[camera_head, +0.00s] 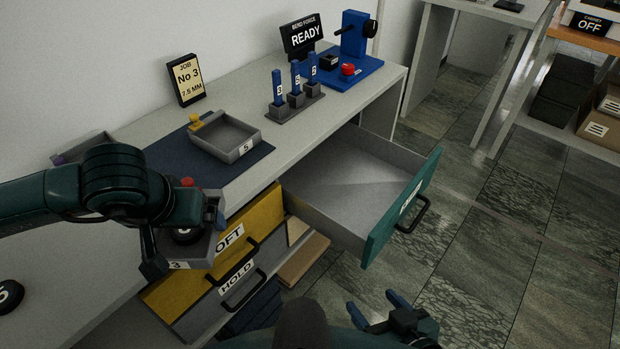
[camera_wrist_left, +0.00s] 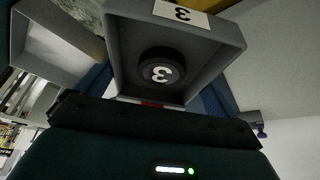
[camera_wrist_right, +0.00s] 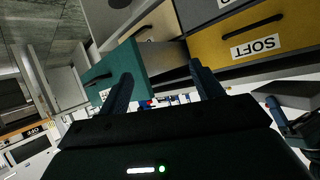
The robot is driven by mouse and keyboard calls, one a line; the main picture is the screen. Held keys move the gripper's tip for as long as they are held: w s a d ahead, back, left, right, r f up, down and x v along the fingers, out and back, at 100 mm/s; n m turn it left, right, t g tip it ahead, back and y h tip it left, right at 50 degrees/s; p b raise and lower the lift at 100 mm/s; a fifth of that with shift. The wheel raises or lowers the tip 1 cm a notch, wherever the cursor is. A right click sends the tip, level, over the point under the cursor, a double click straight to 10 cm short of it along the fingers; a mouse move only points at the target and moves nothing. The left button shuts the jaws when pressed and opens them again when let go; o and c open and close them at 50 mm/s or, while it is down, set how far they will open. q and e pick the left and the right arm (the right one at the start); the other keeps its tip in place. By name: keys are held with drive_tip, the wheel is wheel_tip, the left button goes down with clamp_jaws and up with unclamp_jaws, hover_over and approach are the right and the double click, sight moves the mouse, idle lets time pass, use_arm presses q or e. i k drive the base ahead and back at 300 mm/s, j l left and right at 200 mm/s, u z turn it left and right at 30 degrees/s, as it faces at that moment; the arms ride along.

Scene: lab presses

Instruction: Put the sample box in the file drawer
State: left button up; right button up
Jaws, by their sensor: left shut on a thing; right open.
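My left gripper (camera_head: 186,232) is shut on a grey sample box (camera_head: 200,257) labelled 3, held above the table's front side. The drawer with a teal front (camera_head: 388,232) is pulled out to the right of the box. Its visible inside is empty, and its label is too oblique to read. My right gripper (camera_head: 378,308) is open and empty, in front of and below the drawer.
Another grey box (camera_head: 228,140) labelled 5 sits on a dark mat (camera_head: 250,160). Yellow SOFT (camera_head: 262,215) and grey HOLD (camera_head: 262,258) drawers are below the tabletop. Numbered blue tools (camera_head: 295,88) and a blue press (camera_head: 352,60) stand behind. Floor right of the drawer is clear.

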sight(363, 187)
drive_tip(key=i+l, duration=0.1)
drive_tip(key=l, duration=0.35)
drive_tip(key=i+l, duration=0.15)
drive_tip(key=l, duration=0.3)
drive_tip(key=i+l, duration=0.1)
drive_tip(key=l, duration=0.35)
drive_tip(key=i+l, duration=0.1)
drive_tip(key=l, duration=0.3)
drive_tip(key=i+l, duration=0.15)
drive_tip(key=l, duration=0.3)
